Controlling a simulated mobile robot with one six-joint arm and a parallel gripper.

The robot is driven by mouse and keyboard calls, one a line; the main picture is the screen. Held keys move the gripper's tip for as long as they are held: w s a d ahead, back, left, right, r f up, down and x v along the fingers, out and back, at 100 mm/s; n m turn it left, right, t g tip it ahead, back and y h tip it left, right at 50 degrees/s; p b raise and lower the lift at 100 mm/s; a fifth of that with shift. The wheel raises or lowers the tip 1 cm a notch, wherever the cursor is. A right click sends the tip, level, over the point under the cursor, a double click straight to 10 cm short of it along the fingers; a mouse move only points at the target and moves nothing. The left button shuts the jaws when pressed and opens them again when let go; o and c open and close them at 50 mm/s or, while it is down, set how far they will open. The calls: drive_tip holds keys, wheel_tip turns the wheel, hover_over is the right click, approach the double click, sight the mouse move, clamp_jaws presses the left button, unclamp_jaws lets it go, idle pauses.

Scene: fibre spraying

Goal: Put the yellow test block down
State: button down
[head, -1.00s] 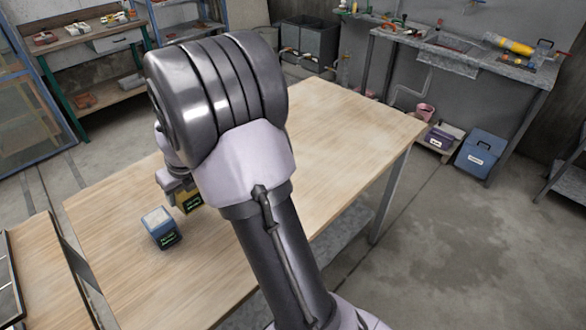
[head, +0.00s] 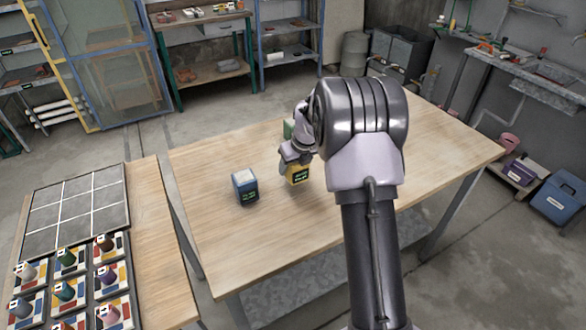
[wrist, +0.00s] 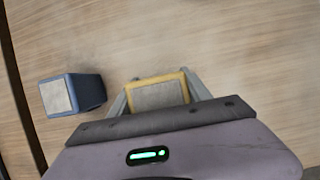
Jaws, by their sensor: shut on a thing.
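The yellow test block (head: 297,175) is a small box with a dark label, over the wooden table to the right of the blue block. My gripper (head: 296,166) is shut on it from above. In the wrist view the yellow block (wrist: 158,93), with its grey top face, sits between the two fingers of my gripper (wrist: 158,96). The body of the gripper hides its near side. I cannot tell whether its underside touches the table.
A blue block (head: 245,187) stands on the wooden table (head: 215,235), apart from the yellow one. A green object (head: 289,128) shows partly behind my gripper. A side table at left holds a grid tray (head: 75,208) and several spools (head: 65,292). The table's front left is bare.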

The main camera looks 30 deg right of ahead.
drive_tip(key=w, duration=0.3)
drive_tip(key=shift+w+d+f, duration=0.2)
drive_tip(key=shift+w+f, duration=0.05)
drive_tip(key=shift+f, duration=0.05)
drive_tip(key=shift+s+f+b, duration=0.1)
drive_tip(key=shift+f+b, duration=0.85)
drive_tip(key=shift+f, duration=0.6)
drive_tip(key=shift+f, duration=0.15)
drive_tip(key=shift+c, duration=2.4)
unclamp_jaws()
